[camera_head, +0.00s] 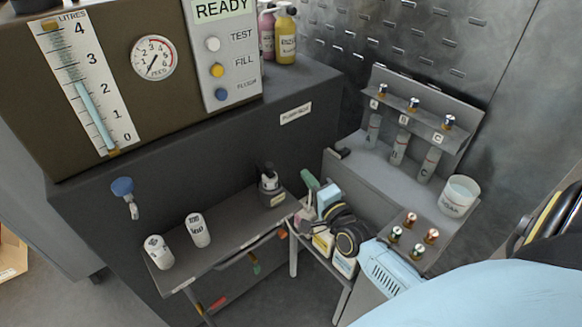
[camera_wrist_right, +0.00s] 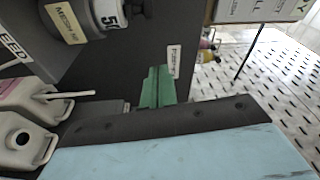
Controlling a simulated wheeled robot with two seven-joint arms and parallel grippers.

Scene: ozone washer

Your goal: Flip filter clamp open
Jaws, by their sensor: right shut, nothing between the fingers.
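In the head view my right gripper (camera_head: 308,178) has green fingers closed together, with nothing between them. It is just right of a dark filter unit (camera_head: 268,183) at the right end of the shelf, apart from it. In the right wrist view the shut green fingers (camera_wrist_right: 157,88) point toward the dark cabinet face. A grey cylinder marked "MESH" and "50" (camera_wrist_right: 88,18) is at the top left there, with a "FEED" label beside it. I cannot make out the clamp or its position. My left gripper is not in view.
Two white cylinders, one left (camera_head: 158,252) and one right (camera_head: 197,230), stand on the shelf (camera_head: 222,248). A blue-handled tap (camera_head: 123,187) sticks out from the cabinet.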

